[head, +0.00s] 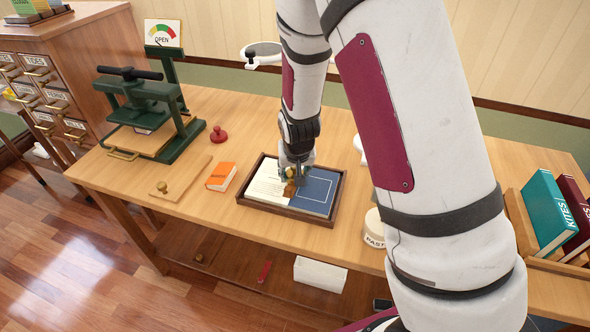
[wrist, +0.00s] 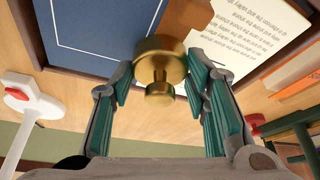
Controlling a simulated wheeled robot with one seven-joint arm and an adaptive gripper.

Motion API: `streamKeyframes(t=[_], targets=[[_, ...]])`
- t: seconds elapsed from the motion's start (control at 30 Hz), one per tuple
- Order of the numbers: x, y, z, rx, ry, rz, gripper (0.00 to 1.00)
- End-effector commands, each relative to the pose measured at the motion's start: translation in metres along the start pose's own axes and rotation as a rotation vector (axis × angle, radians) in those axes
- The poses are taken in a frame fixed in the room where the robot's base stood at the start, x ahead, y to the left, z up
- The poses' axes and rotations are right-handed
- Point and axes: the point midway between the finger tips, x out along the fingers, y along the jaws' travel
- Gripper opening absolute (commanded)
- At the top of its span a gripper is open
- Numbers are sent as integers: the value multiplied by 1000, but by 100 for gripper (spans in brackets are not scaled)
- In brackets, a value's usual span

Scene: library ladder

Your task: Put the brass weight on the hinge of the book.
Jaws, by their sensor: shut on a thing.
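The brass weight (wrist: 160,62), a round golden body with a small knob, sits between the teal-padded fingers of my gripper (wrist: 162,78) in the wrist view. My gripper (head: 296,174) is shut on it, over the middle of the book. The book lies open in a dark wooden tray (head: 263,208): a cream printed page (head: 266,184) on the left and a blue panel (head: 318,192) on the right. The weight is over the line where the two halves meet. I cannot tell whether the weight touches the book.
On the table (head: 225,237), an orange book (head: 221,176), a wooden board with a knob (head: 180,180) and a red-handled thing (head: 218,134) stand left of the tray. A green press (head: 150,110) is further left. A paste jar (head: 375,230) and upright books (head: 548,212) are right.

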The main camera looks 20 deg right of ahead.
Motion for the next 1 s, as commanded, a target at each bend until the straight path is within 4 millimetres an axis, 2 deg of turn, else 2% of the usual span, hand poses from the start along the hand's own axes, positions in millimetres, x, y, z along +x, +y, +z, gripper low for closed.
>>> streamKeyframes(t=[0.17, 0.2, 0.3, 0.67, 0.87, 1.0], targets=[[3, 0, 1, 0, 1, 0, 0], [3, 0, 1, 0, 1, 0, 47], [3, 0, 1, 0, 1, 0, 66], [0, 0, 1, 0, 0, 0, 66], [-23, -1, 0, -1, 3, -2, 66], [-50, -1, 0, -2, 4, -2, 66]])
